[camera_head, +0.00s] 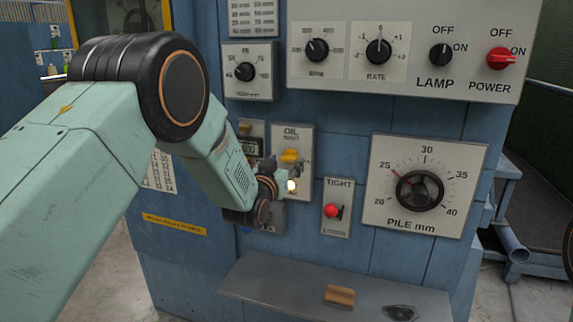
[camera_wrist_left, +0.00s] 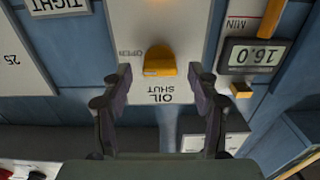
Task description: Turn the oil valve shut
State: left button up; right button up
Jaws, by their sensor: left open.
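The oil valve is a yellow handle (camera_head: 291,155) on a pale plate marked OIL on the blue machine front. It also shows in the left wrist view (camera_wrist_left: 160,63), where the picture is upside down and OPEN and SHUT are printed near it. I cannot tell clearly which mark it points to. My left gripper (camera_head: 284,172) is close in front of the plate and hides part of it. In the left wrist view my left gripper (camera_wrist_left: 166,82) is open, with a finger on each side of the handle and gaps on both sides. My right gripper is not in view.
A red-knobbed TIGHT/LOOSE lever (camera_head: 332,211) and a PILE dial (camera_head: 419,190) are to the right. A digital display (camera_wrist_left: 254,55) is beside the valve plate. A lit lamp (camera_head: 292,186) is just below the valve. A shelf (camera_head: 270,284) with a wooden block (camera_head: 340,296) juts out below.

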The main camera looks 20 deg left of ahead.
pick_arm(q)
jog(key=shift+w, duration=0.7)
jog(key=shift+c, duration=0.5)
jog(key=c, duration=1.1)
